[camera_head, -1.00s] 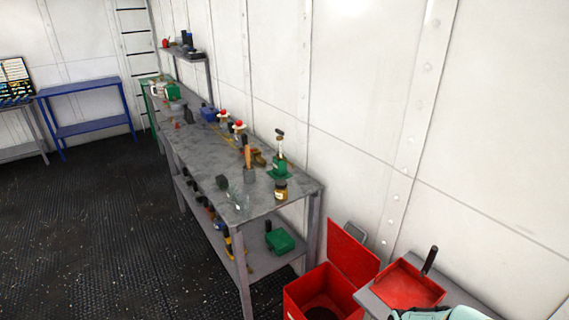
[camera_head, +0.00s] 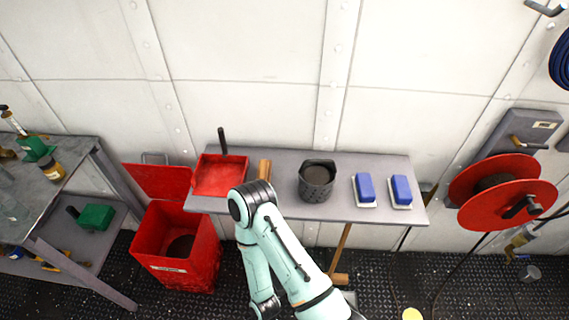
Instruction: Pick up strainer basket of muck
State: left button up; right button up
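The strainer basket (camera_head: 316,190) is a dark grey perforated cylinder standing upright on the grey wall bench (camera_head: 225,206), a little right of the picture's middle. Dark muck (camera_head: 317,175) shows inside it. One of my pale green arms rises from the bottom of the view, bends in front of the bench left of the basket, and folds back down. It is apart from the basket in the picture. Neither gripper's fingers can be seen.
A red dustpan (camera_head: 220,176) lies left on the bench; two blue-backed brushes (camera_head: 365,188) lie right of the basket. An open red bin (camera_head: 190,262) stands on the floor at left, near a steel workbench (camera_head: 68,205). A red hose reel (camera_head: 473,212) hangs at right.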

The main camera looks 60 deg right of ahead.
aim_at(317, 176)
jog(key=z, duration=2.35)
jog(key=k+j+u, duration=0.2)
jog(key=j, duration=0.15)
